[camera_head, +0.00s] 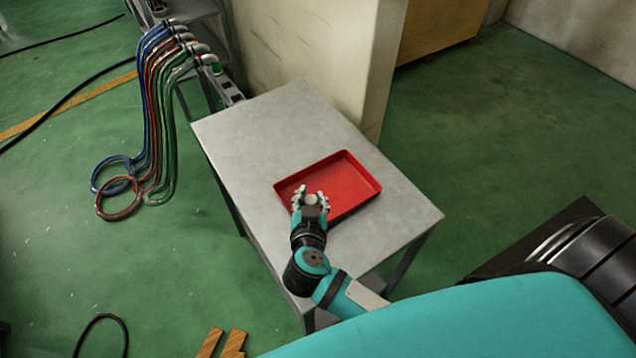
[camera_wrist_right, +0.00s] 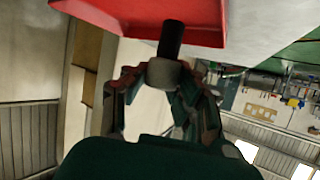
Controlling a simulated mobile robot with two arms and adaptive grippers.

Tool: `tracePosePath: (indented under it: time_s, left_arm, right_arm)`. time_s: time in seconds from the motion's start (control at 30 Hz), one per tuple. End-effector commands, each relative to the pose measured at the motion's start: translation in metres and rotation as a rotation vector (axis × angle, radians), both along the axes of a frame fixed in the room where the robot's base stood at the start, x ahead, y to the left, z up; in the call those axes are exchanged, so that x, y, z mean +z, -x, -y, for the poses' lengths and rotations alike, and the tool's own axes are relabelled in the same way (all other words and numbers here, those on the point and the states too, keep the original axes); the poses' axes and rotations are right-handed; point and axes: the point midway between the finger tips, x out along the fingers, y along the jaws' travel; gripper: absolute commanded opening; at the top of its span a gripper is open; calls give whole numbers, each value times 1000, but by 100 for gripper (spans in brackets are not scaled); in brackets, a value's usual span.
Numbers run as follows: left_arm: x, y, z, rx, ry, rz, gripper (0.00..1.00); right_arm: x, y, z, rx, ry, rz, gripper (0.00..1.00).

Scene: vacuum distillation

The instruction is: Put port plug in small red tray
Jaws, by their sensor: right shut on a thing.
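The small red tray (camera_head: 345,180) lies on the grey table; its red wall also shows at the top of the right wrist view (camera_wrist_right: 130,14). My right gripper (camera_head: 311,196) is at the tray's left front part, over or beside its near rim. In the right wrist view my right gripper (camera_wrist_right: 163,80) is shut on the port plug (camera_wrist_right: 171,40), a dark cylinder with a wider grey end between the fingers. The plug's dark end points toward the tray and overlaps its rim in that view. I cannot tell whether it touches the tray. My left gripper is not in view.
The grey metal table (camera_head: 265,135) is otherwise clear around the tray. Blue, red and green hoses (camera_head: 165,110) hang left of it. A pale pillar (camera_head: 310,50) stands behind the table. Wooden pieces (camera_head: 222,343) lie at the bottom left.

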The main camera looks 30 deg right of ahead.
Motion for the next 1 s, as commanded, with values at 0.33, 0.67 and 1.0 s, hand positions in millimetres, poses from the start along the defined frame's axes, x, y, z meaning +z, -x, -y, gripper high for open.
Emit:
tracePosePath:
  time_s: [0.33,0.67,1.0]
  left_arm:
    - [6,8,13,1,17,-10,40]
    - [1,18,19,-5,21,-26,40]
    - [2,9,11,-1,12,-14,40]
  right_arm:
    - [-6,-55,39,0,1,0,0]
    - [-40,-57,41,1,0,-2,0]
    - [-43,-57,41,1,0,-1,0]
